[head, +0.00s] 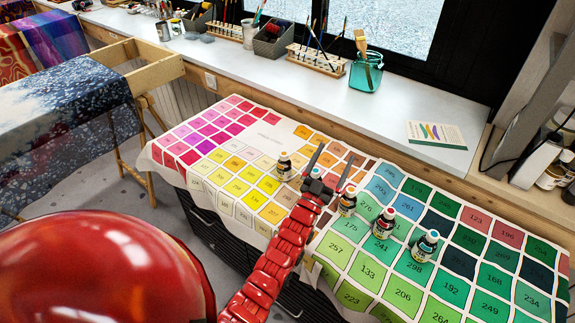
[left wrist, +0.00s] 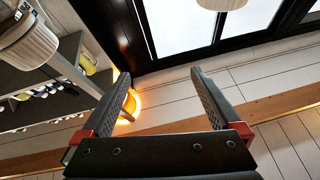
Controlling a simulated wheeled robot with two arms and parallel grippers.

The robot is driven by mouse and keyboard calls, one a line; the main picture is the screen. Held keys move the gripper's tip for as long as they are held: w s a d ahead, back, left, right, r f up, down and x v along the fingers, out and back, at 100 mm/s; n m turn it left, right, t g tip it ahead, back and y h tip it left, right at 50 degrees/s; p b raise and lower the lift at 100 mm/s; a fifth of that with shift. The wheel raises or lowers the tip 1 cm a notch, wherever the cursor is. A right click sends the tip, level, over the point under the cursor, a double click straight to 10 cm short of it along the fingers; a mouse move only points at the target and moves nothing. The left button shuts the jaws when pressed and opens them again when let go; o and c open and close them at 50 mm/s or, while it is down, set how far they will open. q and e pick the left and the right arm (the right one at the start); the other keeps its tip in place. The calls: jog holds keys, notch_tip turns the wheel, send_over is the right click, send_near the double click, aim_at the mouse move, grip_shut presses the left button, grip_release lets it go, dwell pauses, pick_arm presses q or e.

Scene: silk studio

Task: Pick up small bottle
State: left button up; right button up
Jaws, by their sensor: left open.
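Several small bottles with pale labels stand upright on the colour-chart cloth (head: 262,133). One dark-capped bottle (head: 284,167) is left of my left gripper (head: 335,155). My right gripper is not in view.
A white sill (head: 300,90) behind the table carries brush racks (head: 317,60), a green glass jar (head: 366,72) and a booklet (head: 436,134). A fabric frame (head: 140,70) stands at the left. Jars (head: 553,170) crowd the right edge. The left wrist view shows a shelf (left wrist: 40,75) and window.

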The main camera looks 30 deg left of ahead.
pick_arm(q)
jog(key=w+a+f+g+y, duration=0.1)
jog(key=w+a+g, duration=0.45)
jog(key=w, duration=0.35)
jog(key=n+g+h+p, duration=0.1)
jog(key=g+h+p, duration=0.1)
jog(key=g, duration=1.2)
send_near(284, 156)
jog(key=p+x, duration=0.2)
jog(key=x, duration=1)
jog(key=shift+w, duration=0.1)
jog(key=shift+n+t, duration=0.25)
jog(key=shift+n, duration=0.05)
jog(key=f, duration=0.1)
jog(key=f+p, duration=0.1)
jog(key=f, duration=0.2)
jog(key=shift+w+a+f, duration=0.15)
jog(key=shift+w+a, duration=0.15)
jog(key=shift+a, duration=0.05)
jog(key=shift+w+f+p, duration=0.25)
jog(key=shift+f+p, duration=0.05)
jog(key=shift+f, duration=0.2)
